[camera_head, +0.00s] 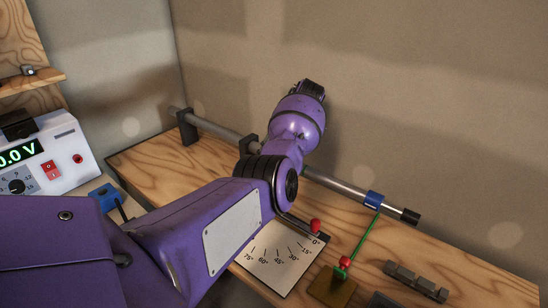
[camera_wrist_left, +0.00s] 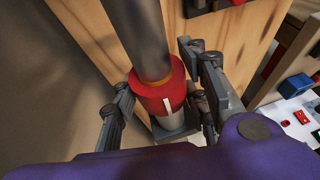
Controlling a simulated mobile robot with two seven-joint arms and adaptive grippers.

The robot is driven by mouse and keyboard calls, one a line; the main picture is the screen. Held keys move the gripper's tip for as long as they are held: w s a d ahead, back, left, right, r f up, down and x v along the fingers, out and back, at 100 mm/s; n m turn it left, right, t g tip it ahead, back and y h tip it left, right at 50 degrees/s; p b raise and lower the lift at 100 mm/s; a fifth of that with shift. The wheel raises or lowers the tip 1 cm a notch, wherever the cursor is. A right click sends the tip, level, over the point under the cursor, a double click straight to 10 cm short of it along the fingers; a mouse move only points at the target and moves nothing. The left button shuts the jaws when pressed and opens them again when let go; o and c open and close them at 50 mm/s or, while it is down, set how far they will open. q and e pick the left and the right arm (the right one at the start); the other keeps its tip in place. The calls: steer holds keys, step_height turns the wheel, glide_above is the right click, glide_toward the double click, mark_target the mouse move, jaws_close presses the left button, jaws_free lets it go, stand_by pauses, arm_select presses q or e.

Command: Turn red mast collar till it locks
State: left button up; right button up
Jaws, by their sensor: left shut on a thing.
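In the left wrist view, the red mast collar (camera_wrist_left: 157,87) sits around the grey mast tube (camera_wrist_left: 143,35) and bears a white mark on its side. My left gripper (camera_wrist_left: 162,108) has a dark finger on each side of the collar and is shut on it. In the head view, the mast (camera_head: 335,185) lies lengthwise along the back of the bench. My purple left arm covers the middle of the mast there, hiding the collar and the gripper's fingers. My right gripper is in neither view.
An angle card (camera_head: 265,277) with a red-knobbed pointer (camera_head: 315,226) lies in front of the mast. A blue collar (camera_head: 373,199) and green rod (camera_head: 362,237) stand right of it, above a brass block (camera_head: 331,288). A power supply (camera_head: 45,160) stands left.

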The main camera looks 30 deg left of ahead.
arm_select(q)
steer(key=o, duration=1.2)
steer(key=shift+c, duration=0.2)
steer(key=v, duration=1.2)
steer(key=shift+f, duration=0.1)
